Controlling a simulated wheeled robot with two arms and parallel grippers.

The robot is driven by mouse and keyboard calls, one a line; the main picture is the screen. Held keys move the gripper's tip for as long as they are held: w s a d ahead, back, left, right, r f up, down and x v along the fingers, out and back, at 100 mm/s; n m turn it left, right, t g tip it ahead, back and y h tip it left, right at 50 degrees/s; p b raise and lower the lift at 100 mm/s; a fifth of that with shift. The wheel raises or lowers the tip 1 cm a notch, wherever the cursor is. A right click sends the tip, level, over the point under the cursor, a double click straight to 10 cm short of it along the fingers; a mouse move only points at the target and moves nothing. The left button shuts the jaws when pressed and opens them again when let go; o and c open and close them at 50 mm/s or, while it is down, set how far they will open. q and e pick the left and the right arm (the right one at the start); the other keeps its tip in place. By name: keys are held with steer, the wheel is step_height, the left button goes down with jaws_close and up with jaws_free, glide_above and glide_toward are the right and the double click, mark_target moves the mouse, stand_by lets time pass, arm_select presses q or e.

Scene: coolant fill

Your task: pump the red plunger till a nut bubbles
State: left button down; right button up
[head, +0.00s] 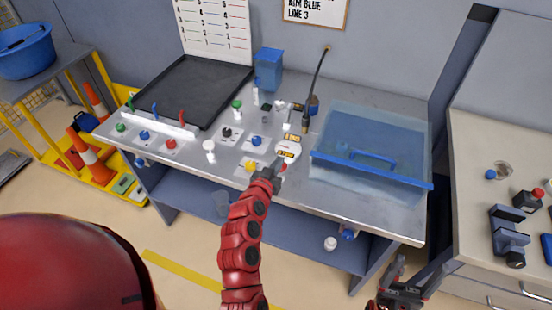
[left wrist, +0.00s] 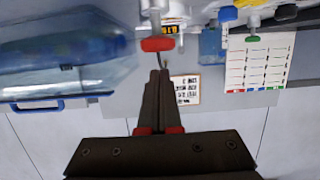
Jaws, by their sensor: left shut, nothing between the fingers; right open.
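The red plunger (left wrist: 157,44) is a red disc-shaped knob on a pale rod in the left wrist view. A clear blue water tank (head: 372,150) stands right of the plunger; no nut or bubbles can be made out. My right gripper (head: 398,288) is open, low at the right, away from the bench.
A white round unit with yellow labels (head: 288,149) sits behind the plunger. Coloured knobs and valves, including a yellow knob (head: 250,166), line the bench to the left. A black tray (head: 195,88) lies at the back left. A side counter (head: 495,135) stands at the right.

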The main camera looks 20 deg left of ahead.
arm_select(q)
steer(key=shift+f, duration=0.7)
steer(key=shift+f, duration=0.1)
step_height(320, 180, down, 3)
steer(key=b, duration=0.3)
steer(key=shift+r, duration=0.3)
steer(key=s+r, duration=0.6)
steer(key=s, duration=0.3)
steer(key=shift+s+a, duration=0.2)
steer(key=shift+s, duration=0.2)
